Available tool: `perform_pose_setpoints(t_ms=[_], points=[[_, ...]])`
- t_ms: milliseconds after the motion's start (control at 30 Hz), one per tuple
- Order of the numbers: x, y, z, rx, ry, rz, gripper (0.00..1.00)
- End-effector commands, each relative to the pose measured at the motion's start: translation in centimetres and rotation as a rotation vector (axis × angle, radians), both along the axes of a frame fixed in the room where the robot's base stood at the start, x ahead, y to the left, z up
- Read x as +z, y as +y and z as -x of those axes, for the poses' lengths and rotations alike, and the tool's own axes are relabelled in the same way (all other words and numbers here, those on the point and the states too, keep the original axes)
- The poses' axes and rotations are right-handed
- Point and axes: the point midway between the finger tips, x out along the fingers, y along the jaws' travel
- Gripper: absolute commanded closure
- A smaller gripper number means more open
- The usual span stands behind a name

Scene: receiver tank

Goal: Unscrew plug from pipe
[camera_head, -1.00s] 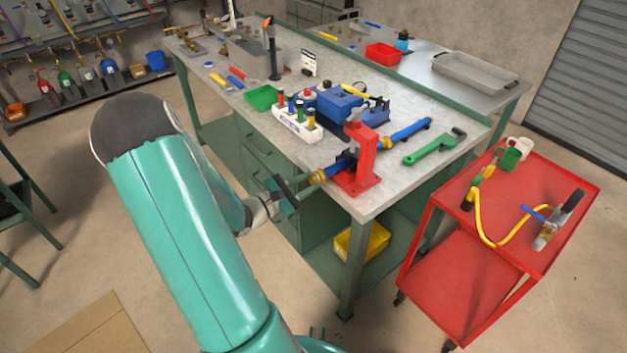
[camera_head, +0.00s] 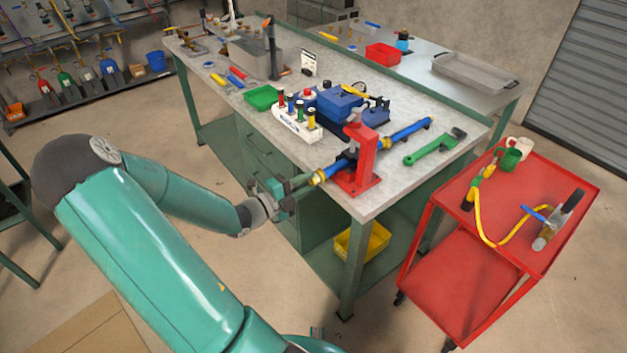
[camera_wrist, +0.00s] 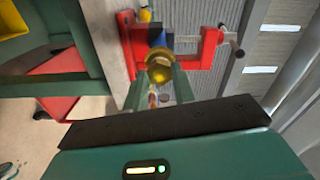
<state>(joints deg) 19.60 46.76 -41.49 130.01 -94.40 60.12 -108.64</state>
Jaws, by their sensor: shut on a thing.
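The blue pipe (camera_head: 408,131) is clamped in a red vise (camera_head: 362,160) at the front corner of the workbench. Its near end carries a yellow brass fitting (camera_head: 317,179), which points toward me past the bench edge. My gripper (camera_head: 300,183) is at this near end, in line with the pipe, and shut on the plug there.
A green wrench (camera_head: 435,147) lies on the workbench (camera_head: 400,175) right of the vise. A white rack (camera_head: 297,124) and a blue toolbox (camera_head: 338,103) stand behind it. A red cart (camera_head: 545,205) stands to the right. A yellow bin (camera_head: 362,241) sits under the bench.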

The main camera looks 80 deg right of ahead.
Motion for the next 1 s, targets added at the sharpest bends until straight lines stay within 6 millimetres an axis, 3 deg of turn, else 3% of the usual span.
perform_pose_setpoints(t_ms=[100,300,333,433,733,1000], points=[[-0.01,0.04,-0.1,0.002,0.114,-0.1,1.0],[-0.03,0.04,-0.07,0.001,0.123,-0.109,1.0],[-0.03,0.04,-0.07,0.001,0.123,-0.109,0.68],[-0.02,0.03,-0.05,0.001,0.122,-0.108,0.48],[-0.02,0.03,-0.04,0.001,0.099,-0.089,0.48],[-0.02,0.03,-0.07,0.001,-0.271,0.238,0.48]])
